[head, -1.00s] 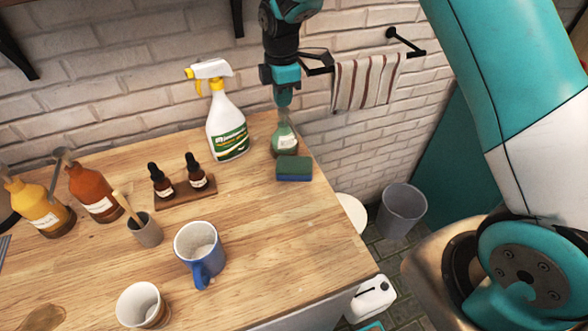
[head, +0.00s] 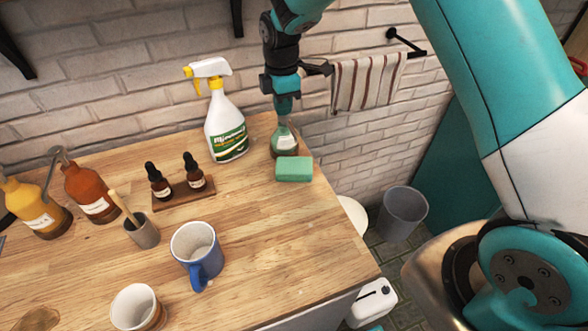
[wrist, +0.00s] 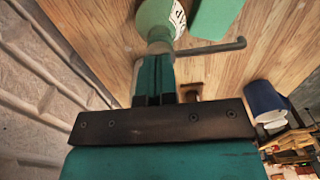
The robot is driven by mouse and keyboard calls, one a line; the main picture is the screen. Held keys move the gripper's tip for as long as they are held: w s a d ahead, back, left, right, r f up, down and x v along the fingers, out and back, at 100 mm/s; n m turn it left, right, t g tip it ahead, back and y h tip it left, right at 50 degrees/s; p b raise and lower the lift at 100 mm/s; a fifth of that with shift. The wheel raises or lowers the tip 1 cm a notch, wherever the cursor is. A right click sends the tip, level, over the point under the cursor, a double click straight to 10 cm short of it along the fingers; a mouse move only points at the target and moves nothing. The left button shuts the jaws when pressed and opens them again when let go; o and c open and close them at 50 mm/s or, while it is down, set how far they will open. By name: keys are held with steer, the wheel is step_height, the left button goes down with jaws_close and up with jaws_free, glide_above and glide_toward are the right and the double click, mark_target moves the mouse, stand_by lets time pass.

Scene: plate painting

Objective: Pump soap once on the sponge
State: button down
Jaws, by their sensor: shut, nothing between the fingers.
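The green soap bottle (head: 285,143) with a white label stands upright near the back right corner of the counter. My gripper (head: 284,112) is shut and points down onto the bottle's pump head, which it hides in the head view. In the wrist view the shut fingertips (wrist: 158,60) meet the pump top above the bottle (wrist: 153,18). The pump's grey spout (wrist: 215,47) reaches sideways past the sponge's near side. The sponge (head: 294,169) lies flat just in front of the bottle and looks light green all over; part of it also shows in the wrist view (wrist: 213,20).
A white spray bottle (head: 226,125) stands left of the soap bottle. Two dropper bottles sit on a small wooden tray (head: 205,189). A blue mug (head: 197,252) is nearer the front. The counter's right edge lies close to the sponge. A striped towel (head: 368,82) hangs behind.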

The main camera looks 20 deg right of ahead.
steer(key=shift+r+p, duration=1.4)
steer(key=shift+r, duration=0.35)
steer(key=shift+r, duration=0.1)
step_height(320, 180, up, 6)
steer(key=p, duration=0.4)
steer(key=shift+p, duration=0.3)
steer(key=s+a+r+m+y+b, duration=0.2)
steer(key=s+r+m+b, duration=0.1)
steer(key=s, duration=1.3)
steer(key=s+a+r+m+y+b, duration=0.2)
steer(key=s+m, duration=0.6)
steer(key=s, duration=0.9)
steer(key=r+b, duration=0.1)
steer(key=b, duration=0.1)
steer(key=shift+a+b, duration=0.3)
steer(key=shift+b, duration=0.1)
